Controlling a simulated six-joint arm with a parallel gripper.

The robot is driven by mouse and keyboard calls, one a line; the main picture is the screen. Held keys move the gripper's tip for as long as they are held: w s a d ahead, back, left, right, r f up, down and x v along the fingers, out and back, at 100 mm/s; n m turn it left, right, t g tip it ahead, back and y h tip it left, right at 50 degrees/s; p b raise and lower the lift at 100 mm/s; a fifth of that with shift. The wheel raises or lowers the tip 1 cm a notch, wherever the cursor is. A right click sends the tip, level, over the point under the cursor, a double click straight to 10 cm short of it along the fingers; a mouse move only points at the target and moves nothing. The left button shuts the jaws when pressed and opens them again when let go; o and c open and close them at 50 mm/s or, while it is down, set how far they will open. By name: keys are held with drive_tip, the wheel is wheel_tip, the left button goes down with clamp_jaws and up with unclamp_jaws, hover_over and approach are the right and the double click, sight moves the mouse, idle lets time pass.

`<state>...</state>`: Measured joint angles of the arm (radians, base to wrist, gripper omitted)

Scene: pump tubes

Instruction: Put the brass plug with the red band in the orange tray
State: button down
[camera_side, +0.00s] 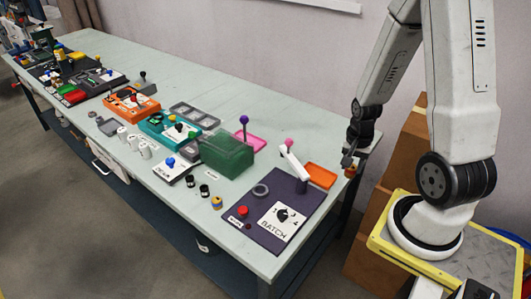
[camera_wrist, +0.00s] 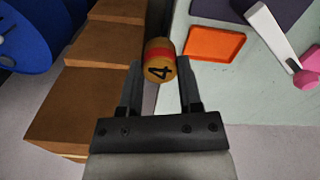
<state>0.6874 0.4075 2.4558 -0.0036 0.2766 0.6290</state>
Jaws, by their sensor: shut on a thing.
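The brass plug with the red band (camera_wrist: 160,60) is between my fingertips in the wrist view, with a black 4 on its end. My gripper (camera_wrist: 161,80) is shut on it. In the side view my gripper (camera_side: 348,162) points down near the table's right end, and the plug (camera_side: 350,172) shows small below the fingers. The orange tray (camera_side: 321,176) lies flat and empty on the table, just left of the plug in the side view. In the wrist view the orange tray (camera_wrist: 214,43) is right of the plug, apart from it.
A white lever with a pink knob (camera_side: 289,143) rises beside the tray from a dark panel (camera_side: 255,220). A yellow plug (camera_side: 216,203) stands near the front edge. Brown boxes (camera_wrist: 90,90) are beyond the table edge.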

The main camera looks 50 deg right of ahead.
drive_tip(key=w+d+f, duration=0.2)
drive_tip(key=w+f, duration=0.1)
drive_tip(key=w+d+f, duration=0.2)
drive_tip(key=w, duration=0.2)
drive_tip(key=w+d+f, duration=0.2)
drive_tip(key=w+f, duration=0.1)
drive_tip(key=w, duration=0.1)
drive_tip(key=shift+w+f, duration=0.15)
drive_tip(key=shift+f, duration=0.15)
drive_tip(key=shift+w+d+f, duration=0.2)
drive_tip(key=shift+w+f, duration=0.1)
drive_tip(key=shift+f, duration=0.05)
drive_tip(key=shift+w+d+f, duration=0.1)
drive_tip(key=shift+w+f, duration=0.05)
drive_tip(key=shift+f, duration=0.1)
drive_tip(key=shift+w+f, duration=0.1)
drive_tip(key=shift+f, duration=1.5)
drive_tip(key=shift+f, duration=0.1)
